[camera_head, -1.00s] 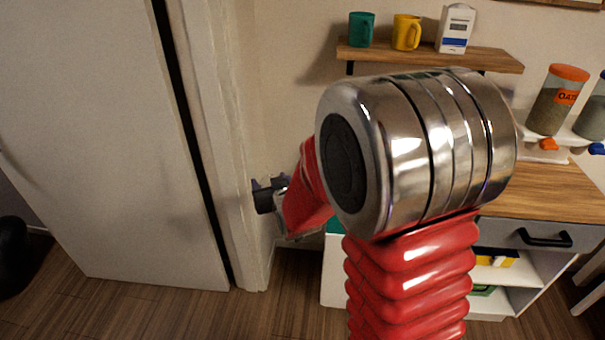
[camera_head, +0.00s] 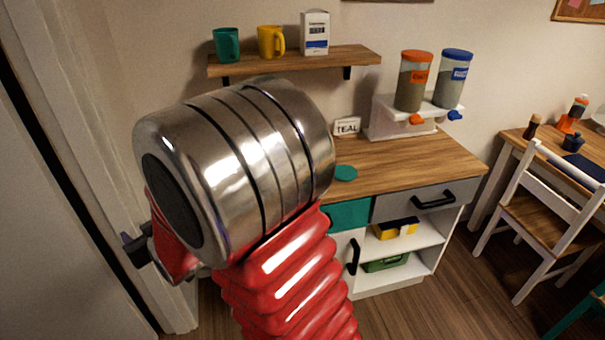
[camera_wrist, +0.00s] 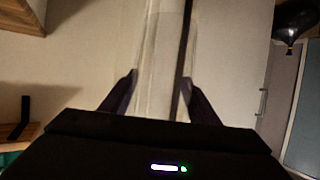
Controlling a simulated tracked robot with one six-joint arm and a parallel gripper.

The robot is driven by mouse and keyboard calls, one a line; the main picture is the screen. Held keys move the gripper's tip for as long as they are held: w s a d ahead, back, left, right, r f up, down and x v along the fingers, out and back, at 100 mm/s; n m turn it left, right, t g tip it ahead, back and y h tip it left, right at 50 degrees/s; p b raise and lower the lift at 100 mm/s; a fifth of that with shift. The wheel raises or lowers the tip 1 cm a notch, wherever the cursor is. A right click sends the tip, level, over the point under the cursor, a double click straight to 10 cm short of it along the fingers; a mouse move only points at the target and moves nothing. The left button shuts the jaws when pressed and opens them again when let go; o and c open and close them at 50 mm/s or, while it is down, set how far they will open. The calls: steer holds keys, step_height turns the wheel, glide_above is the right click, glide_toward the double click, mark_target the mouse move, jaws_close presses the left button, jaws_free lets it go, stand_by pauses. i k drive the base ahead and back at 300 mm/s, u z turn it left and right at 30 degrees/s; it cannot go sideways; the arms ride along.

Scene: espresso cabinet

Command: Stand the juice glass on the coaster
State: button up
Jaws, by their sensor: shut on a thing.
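My gripper (camera_head: 135,248) is at the lower left in the head view, near the pale door frame and away from the counter. In the wrist view its two dark fingertips (camera_wrist: 160,82) stand apart, shut on a pale, see-through shape, apparently the juice glass (camera_wrist: 158,98). Its outline blends with the door frame behind, so its rim and contents cannot be made out. A round teal coaster (camera_head: 346,173) lies flat on the wooden counter (camera_head: 410,160), near its left end. Its visible part is bare. My arm hides part of the counter there.
A TEAL sign (camera_head: 347,126) stands behind the coaster. Dispensers with orange (camera_head: 414,82) and blue (camera_head: 453,80) lids stand behind the counter's middle. A shelf (camera_head: 300,60) above holds a teal mug (camera_head: 227,45), a yellow mug (camera_head: 271,42) and a white carton (camera_head: 315,33). A chair (camera_head: 540,200) stands right.

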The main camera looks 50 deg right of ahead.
mark_target(345, 172)
steer(key=u, duration=0.6)
steer(key=k, duration=1.35)
steer(key=z, duration=0.65)
steer(key=i, duration=0.95)
steer(key=z, duration=0.1)
